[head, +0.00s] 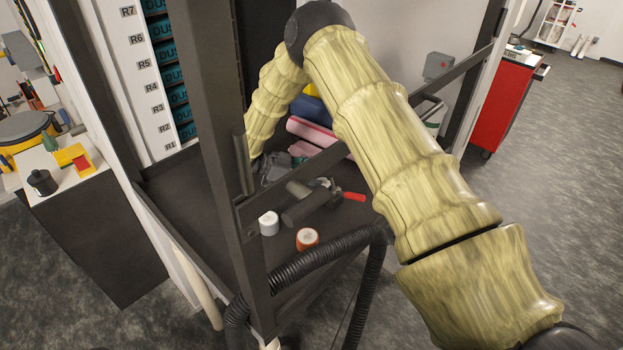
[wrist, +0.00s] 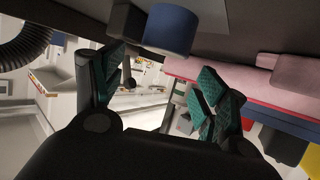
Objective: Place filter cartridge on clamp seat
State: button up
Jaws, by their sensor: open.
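My gripper (wrist: 160,70) is open in the wrist view, its teal-padded fingers apart with nothing between them. In the head view it shows only as a grey shape (head: 275,168) inside the bench, partly hidden behind a dark upright. A blue and black cylinder (wrist: 170,29) is beyond the fingertips at the top of the wrist view; I cannot tell whether it is the filter cartridge. In the head view a dark grey cylinder (head: 304,210) lies beside a clamp-like piece with a red handle (head: 353,197). The clamp seat cannot be made out clearly.
A white cylinder (head: 268,223) and an orange-and-white one (head: 307,238) stand near the bench's front. Pink rolls (head: 312,132) lie behind; they also show in the wrist view (wrist: 240,88). A dark crossbar (head: 330,157), the upright (head: 215,120) and a black hose (head: 325,256) are obstacles.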

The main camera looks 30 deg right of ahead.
jog(key=v, duration=0.9)
jog(key=shift+a+b, duration=0.2)
jog(key=shift+b, duration=0.1)
jog(key=shift+w+f, duration=0.1)
jog(key=shift+w, duration=0.1)
jog(key=shift+a+f, duration=0.1)
jog(key=shift+a, duration=0.05)
